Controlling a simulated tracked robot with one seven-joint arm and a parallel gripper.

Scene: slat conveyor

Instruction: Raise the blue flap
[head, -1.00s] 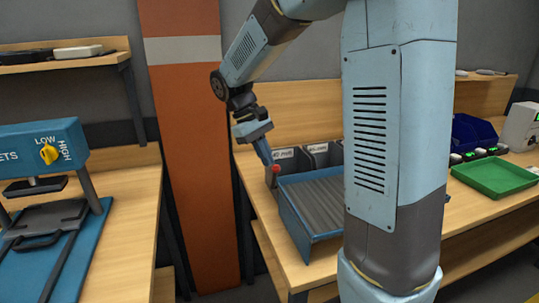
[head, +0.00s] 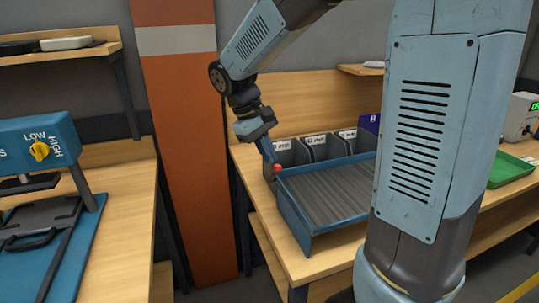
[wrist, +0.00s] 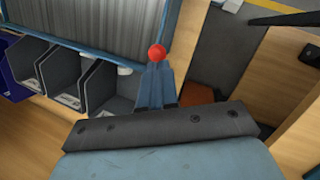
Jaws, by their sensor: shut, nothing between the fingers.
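The slat conveyor (head: 335,197) lies on the wooden bench, with grey slats and a blue frame. A blue panel (head: 292,220) closes its left end; I cannot tell for sure that it is the flap. A red ball knob (head: 277,168) sits at the conveyor's back left corner and also shows in the wrist view (wrist: 156,53). My gripper (head: 272,160) points down with its blue fingers shut and empty. In the wrist view the fingertips (wrist: 155,68) are right at the knob, overlapping or touching it; I cannot tell which.
Several dark bins (head: 315,148) stand behind the conveyor, close to my gripper. An orange pillar (head: 180,130) rises left of the bench. A blue press with a yellow dial (head: 39,151) stands on the left bench. A green tray (head: 508,170) lies at right.

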